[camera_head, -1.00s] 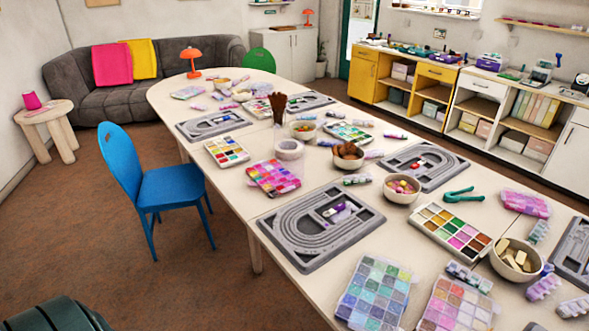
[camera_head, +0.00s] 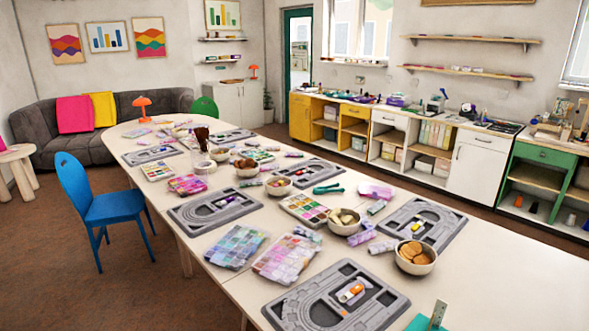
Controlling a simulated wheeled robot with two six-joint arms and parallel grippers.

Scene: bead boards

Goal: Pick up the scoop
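I cannot make out a scoop for certain in the head view. The nearest grey bead board (camera_head: 300,312) lies flat on the long table, with a small orange and white item (camera_head: 350,292) in its middle, too small to name surely. Another grey bead board (camera_head: 385,222) to the right holds small bright pieces. A third grey bead board (camera_head: 180,212) lies near the table's left edge. Neither of my grippers is in view.
Clear bead boxes (camera_head: 235,246), a bowl of round orange-brown pieces (camera_head: 416,268) and green pliers (camera_head: 328,189) crowd the table. The right part of the tabletop (camera_head: 510,290) is bare. A blue chair (camera_head: 115,207) stands at the left side. Cabinets (camera_head: 480,165) line the back wall.

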